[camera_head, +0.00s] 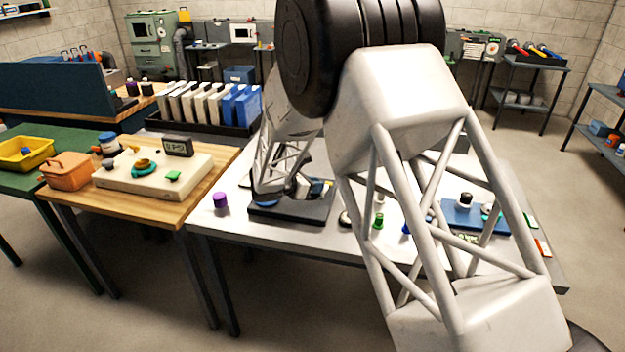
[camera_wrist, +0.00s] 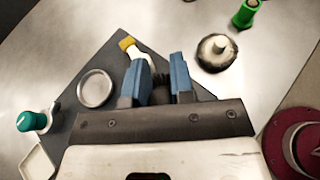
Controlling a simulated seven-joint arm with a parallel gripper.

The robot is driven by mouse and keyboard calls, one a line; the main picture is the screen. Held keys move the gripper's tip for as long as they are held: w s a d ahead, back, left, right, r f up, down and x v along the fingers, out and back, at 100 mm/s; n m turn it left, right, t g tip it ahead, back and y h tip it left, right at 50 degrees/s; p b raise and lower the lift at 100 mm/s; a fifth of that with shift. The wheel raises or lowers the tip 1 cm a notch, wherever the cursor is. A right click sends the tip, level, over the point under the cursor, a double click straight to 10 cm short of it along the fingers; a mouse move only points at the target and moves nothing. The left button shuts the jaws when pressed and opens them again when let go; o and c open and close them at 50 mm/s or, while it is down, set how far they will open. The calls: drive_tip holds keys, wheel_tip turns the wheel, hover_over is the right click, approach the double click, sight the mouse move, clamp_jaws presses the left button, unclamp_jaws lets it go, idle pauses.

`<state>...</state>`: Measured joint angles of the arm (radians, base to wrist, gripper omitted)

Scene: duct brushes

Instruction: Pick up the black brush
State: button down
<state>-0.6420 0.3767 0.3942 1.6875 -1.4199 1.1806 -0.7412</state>
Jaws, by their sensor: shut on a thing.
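In the wrist view, the two blue fingers of my gripper (camera_wrist: 161,78) stand a short way apart over a dark grey mat. A dark, ribbed piece of the black brush (camera_wrist: 157,75) shows between them; most of it is hidden by the fingers and the gripper body. A white piece with a yellow tip (camera_wrist: 129,46) sticks out beyond the left finger; I cannot tell whether it is part of the brush. In the head view my gripper is low over the dark mat (camera_head: 292,213), and the brush cannot be made out there.
A round metal-rimmed disc (camera_wrist: 96,88) lies on the mat, left of the fingers. A purple cylinder (camera_head: 220,200) stands left of the mat.

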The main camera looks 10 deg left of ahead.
drive_tip(key=shift+s+d+r, duration=0.1)
drive_tip(key=shift+s+d, duration=0.15)
drive_tip(key=shift+s, duration=0.3)
drive_tip(key=shift+s+d, duration=0.25)
drive_tip(key=shift+s, duration=0.25)
drive_tip(key=w+a+n+t+y, duration=0.1)
drive_tip(key=w+a+n+y, duration=0.2)
drive_tip(key=a, duration=0.7)
drive_tip(key=w+a+r+n+t+y, duration=0.1)
drive_tip(key=w+a+n+y, duration=0.2)
drive_tip(key=w+a, duration=0.5)
drive_tip(key=w+a+r+n+t+y, duration=0.1)
drive_tip(key=w+a, duration=0.4)
drive_tip(key=a, duration=0.6)
drive_tip(key=n+t+y, duration=0.1)
drive_tip(key=n+y, duration=0.1)
drive_tip(key=shift+w+a+y, duration=0.15)
drive_tip(key=shift+a+y, duration=0.15)
drive_tip(key=shift+f, duration=0.1)
drive_tip(key=shift+f, duration=3.05)
drive_tip(key=shift+f, duration=1.85)
